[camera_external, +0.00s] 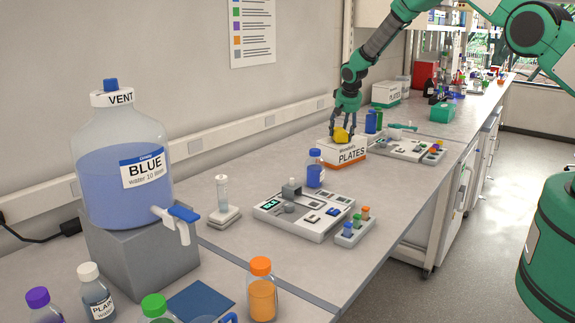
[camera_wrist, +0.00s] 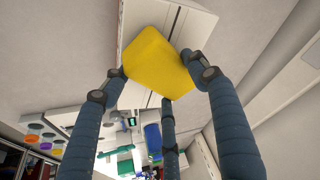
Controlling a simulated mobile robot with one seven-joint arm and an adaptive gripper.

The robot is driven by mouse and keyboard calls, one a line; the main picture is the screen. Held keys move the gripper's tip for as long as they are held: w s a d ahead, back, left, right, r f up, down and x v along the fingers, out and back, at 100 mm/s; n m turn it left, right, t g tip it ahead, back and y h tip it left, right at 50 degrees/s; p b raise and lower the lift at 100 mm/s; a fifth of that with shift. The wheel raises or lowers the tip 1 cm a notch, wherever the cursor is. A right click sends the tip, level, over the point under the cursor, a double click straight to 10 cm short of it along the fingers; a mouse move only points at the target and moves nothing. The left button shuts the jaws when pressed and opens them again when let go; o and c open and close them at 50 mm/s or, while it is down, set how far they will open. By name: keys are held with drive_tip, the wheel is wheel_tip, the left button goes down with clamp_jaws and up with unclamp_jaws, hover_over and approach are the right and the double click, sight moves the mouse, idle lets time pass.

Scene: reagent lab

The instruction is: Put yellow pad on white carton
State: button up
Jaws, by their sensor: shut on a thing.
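The yellow pad (camera_wrist: 160,64) is held between the fingers of my gripper (camera_wrist: 158,85) in the wrist view. In the external view the yellow pad (camera_external: 341,135) shows at the tips of my gripper (camera_external: 343,130). It is over the top of the white carton (camera_external: 346,154), which is labelled PLATES and has an orange lower band. The white carton (camera_wrist: 190,18) also shows behind the pad in the wrist view. I cannot tell whether the pad touches the carton's top.
A blue-liquid bottle (camera_external: 315,168) stands in front of the carton. Blue bottles (camera_external: 371,121) stand behind it, and a grey device (camera_external: 405,148) lies to its right. A larger device (camera_external: 305,210) lies nearer on the bench. A big BLUE carboy (camera_external: 125,165) stands at the left.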

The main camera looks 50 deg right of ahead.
drive_tip(key=shift+f, duration=0.15)
drive_tip(key=o, duration=1.2)
drive_tip(key=shift+c, duration=0.2)
drive_tip(key=shift+r, duration=0.2)
drive_tip(key=shift+r, duration=0.2)
drive_tip(key=b+v, duration=0.1)
drive_tip(key=v, duration=1)
drive_tip(key=shift+s+r+b, duration=0.15)
drive_tip(key=shift+r+b, duration=0.05)
drive_tip(key=shift+b, duration=0.15)
drive_tip(key=shift+a, duration=0.15)
